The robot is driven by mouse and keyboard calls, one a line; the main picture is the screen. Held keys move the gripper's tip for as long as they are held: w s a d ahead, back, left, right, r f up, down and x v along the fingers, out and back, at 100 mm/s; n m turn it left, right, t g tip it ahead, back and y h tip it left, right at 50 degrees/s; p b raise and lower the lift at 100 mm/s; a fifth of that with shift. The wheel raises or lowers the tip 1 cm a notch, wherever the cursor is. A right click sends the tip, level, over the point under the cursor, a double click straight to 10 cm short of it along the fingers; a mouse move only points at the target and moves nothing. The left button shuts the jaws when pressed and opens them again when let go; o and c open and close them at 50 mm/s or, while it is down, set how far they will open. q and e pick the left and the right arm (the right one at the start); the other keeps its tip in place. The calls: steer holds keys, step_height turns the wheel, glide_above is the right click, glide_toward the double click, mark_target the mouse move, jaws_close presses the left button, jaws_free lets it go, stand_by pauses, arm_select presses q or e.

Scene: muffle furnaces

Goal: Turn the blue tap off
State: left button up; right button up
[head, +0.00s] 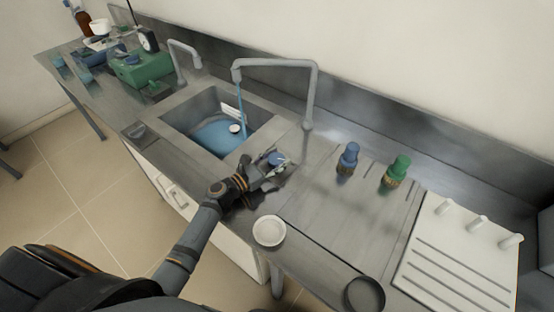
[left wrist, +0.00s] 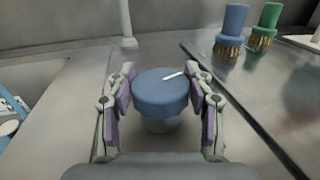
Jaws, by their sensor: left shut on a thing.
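The blue tap (left wrist: 161,92) is a round blue knob with a white mark on top, on the counter beside the sink. In the head view the blue tap (head: 275,158) is partly covered by my left gripper (head: 270,170). My left gripper (left wrist: 162,88) is shut on the knob, with one finger on each side of it. A blue stream of water runs from the tall grey faucet (head: 312,95) into the sink (head: 176,119), where blue water (head: 212,138) stands. My right gripper is not in view.
A blue brush (head: 348,158) and a green brush (head: 396,170) stand right of the knob. A white bowl (head: 269,231) and a dark round dish (head: 364,294) are near the front edge. A white pegged rack (head: 462,262) lies at the right.

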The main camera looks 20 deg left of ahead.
arm_select(q)
steer(key=m+g+h+b, duration=0.2)
steer(key=h, duration=0.1)
steer(key=shift+f+m+g, duration=0.15)
steer(key=shift+m+g, duration=0.15)
steer(key=shift+m, duration=0.1)
steer(key=shift+m+g+h+b, duration=0.8)
steer(key=shift+g+h+b, duration=0.15)
steer(key=shift+g+h, duration=0.05)
steer(key=shift+r, duration=0.2)
steer(key=o, duration=1.2)
steer(key=shift+s, duration=0.1)
steer(key=v, duration=1.2)
steer(key=shift+r, duration=0.1)
